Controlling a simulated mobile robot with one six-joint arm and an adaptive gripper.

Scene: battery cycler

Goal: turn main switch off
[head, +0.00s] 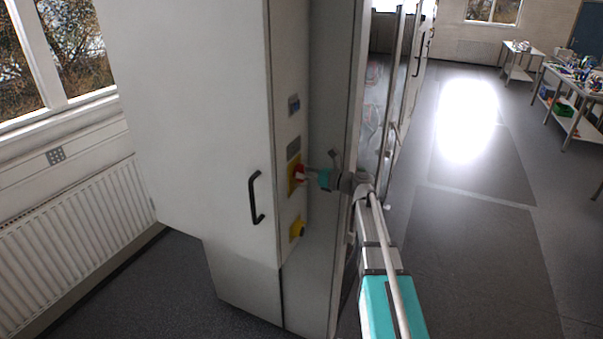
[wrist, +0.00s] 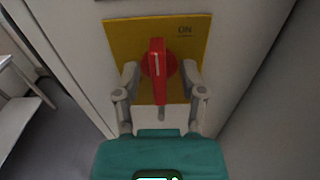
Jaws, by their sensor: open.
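The main switch is a red rotary handle (wrist: 157,72) on a yellow plate (wrist: 120,38) marked "ON". In the wrist view its handle stands upright. In the head view the red handle (head: 300,173) shows on the cabinet's narrow side panel. My gripper (wrist: 158,75) is open, with one finger on each side of the red handle. Whether the fingers touch it I cannot tell. In the head view my gripper (head: 308,175) reaches the switch from the right.
The tall cabinet (head: 190,120) has a black door handle (head: 255,198). Another yellow-plated control (head: 296,229) sits below the switch, and small panels (head: 294,104) sit above. A glazed door (head: 385,90) stands close beside my arm. The floor (head: 480,250) at right is clear.

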